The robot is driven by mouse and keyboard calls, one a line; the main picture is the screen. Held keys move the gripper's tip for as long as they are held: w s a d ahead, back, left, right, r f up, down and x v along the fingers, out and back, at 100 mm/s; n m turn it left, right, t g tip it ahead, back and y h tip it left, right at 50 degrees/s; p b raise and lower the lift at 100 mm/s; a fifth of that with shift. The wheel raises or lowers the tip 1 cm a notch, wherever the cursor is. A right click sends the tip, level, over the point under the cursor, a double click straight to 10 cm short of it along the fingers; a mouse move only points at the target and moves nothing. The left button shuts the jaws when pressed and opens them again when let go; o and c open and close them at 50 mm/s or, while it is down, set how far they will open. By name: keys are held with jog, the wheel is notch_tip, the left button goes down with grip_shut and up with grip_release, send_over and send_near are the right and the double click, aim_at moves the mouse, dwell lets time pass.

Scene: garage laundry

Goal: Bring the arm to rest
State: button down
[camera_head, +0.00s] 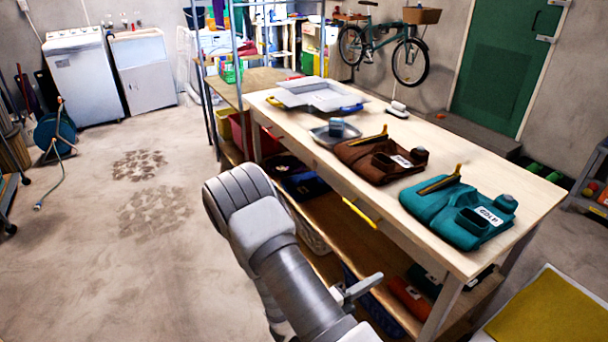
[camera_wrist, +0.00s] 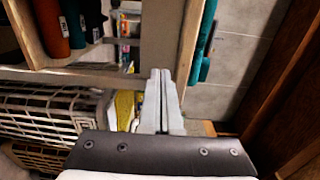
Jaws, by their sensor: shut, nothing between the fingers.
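My gripper (camera_wrist: 159,88) shows in the wrist view with its two grey fingers together and nothing between them. Its fingertips point toward the edge of a wooden workbench and its lower shelf. In the head view my grey arm stands bent in front of the workbench (camera_head: 540,195), on its near left side. The gripper's fingers are not clearly visible in that view.
On the workbench lie a teal tool bag (camera_head: 425,208), a brown tool bag (camera_head: 365,165), a small metal tray (camera_head: 322,139) and a larger grey tray (camera_head: 320,97). Baskets (camera_wrist: 45,115) sit low, close to the gripper. The concrete floor (camera_head: 90,250) at left is largely clear.

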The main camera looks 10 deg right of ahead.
jog(key=s+r+m+g+y+p, duration=0.3)
jog(key=s+r+m+g, duration=0.2)
jog(key=r+m, duration=0.55)
jog(key=s+r+m+g+y+p, duration=0.2)
jog(key=s+r+m+g+y, duration=0.2)
jog(key=r+m, duration=0.65)
jog(key=s+a+r+m+t+y+p, duration=0.2)
jog(key=a+r+m+t+y+p, duration=0.1)
jog(key=r+m, duration=0.6)
jog(key=s+a+r+m+t+y+p, duration=0.2)
jog(key=s+a+r+m+t+y, duration=0.1)
jog(key=a+r+m+t+y, duration=0.2)
jog(key=a+r+m+y, duration=0.2)
jog(key=a+r+m, duration=0.1)
jog(key=a+m, duration=0.1)
jog(key=shift+s+r+m+p, duration=0.15)
jog(key=shift+r+m+p, duration=0.25)
jog(key=shift+m, duration=0.1)
jog(key=shift+a, duration=0.1)
